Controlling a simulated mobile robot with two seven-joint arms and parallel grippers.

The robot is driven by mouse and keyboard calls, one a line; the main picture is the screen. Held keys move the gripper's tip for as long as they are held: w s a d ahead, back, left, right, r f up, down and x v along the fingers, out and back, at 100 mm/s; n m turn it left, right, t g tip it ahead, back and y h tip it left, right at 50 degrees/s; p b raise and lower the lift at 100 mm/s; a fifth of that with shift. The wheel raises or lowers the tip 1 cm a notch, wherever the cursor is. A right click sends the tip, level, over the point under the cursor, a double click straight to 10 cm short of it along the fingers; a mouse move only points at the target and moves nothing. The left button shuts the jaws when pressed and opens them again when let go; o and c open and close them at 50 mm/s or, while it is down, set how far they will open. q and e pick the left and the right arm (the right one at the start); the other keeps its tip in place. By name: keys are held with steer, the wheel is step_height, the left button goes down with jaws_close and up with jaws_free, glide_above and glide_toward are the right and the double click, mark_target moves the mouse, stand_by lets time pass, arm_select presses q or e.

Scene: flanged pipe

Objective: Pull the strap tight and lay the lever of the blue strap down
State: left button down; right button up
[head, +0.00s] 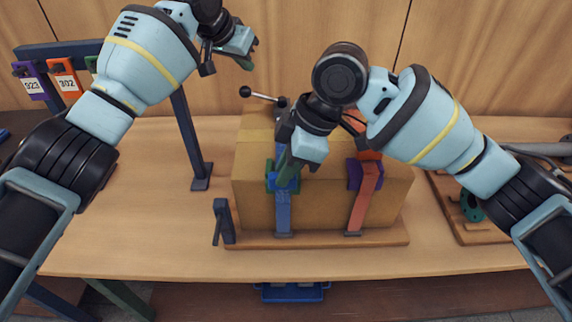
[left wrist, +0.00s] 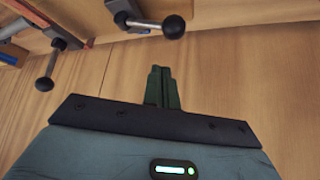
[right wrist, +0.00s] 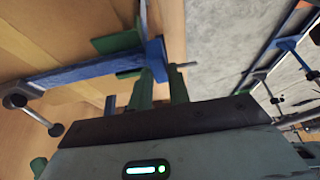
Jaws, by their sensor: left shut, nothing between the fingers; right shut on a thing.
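The blue strap (head: 283,212) runs down the front of a tan box (head: 335,210), with a green buckle (head: 270,176) near its upper front. My right gripper (head: 285,178) is at this buckle, partly covering it. In the right wrist view its green fingers (right wrist: 161,88) are shut on a blue part (right wrist: 156,55) at the buckle; whether that is the lever or the strap end I cannot tell. The blue strap (right wrist: 90,73) stretches left from there. My left gripper (head: 246,63) is shut and empty, above and behind the box; its closed fingers show in the left wrist view (left wrist: 162,88).
A red strap (head: 363,200) with a purple buckle (head: 353,174) sits right of the blue one. A dark post (head: 190,130) with hanging tags (head: 64,78) is at left. The table's left front is clear.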

arm_select(q)
steer(key=shift+r, duration=1.3)
arm_select(e)
steer(key=shift+r, duration=0.15)
arm_select(q)
steer(key=shift+s, duration=0.15)
arm_select(e)
steer(key=o, duration=0.8)
steer(key=shift+s, duration=0.15)
arm_select(q)
steer(key=shift+r, duration=0.5)
arm_select(e)
steer(key=v, duration=0.7)
steer(key=shift+r, duration=0.35)
steer(key=shift+d, duration=0.15)
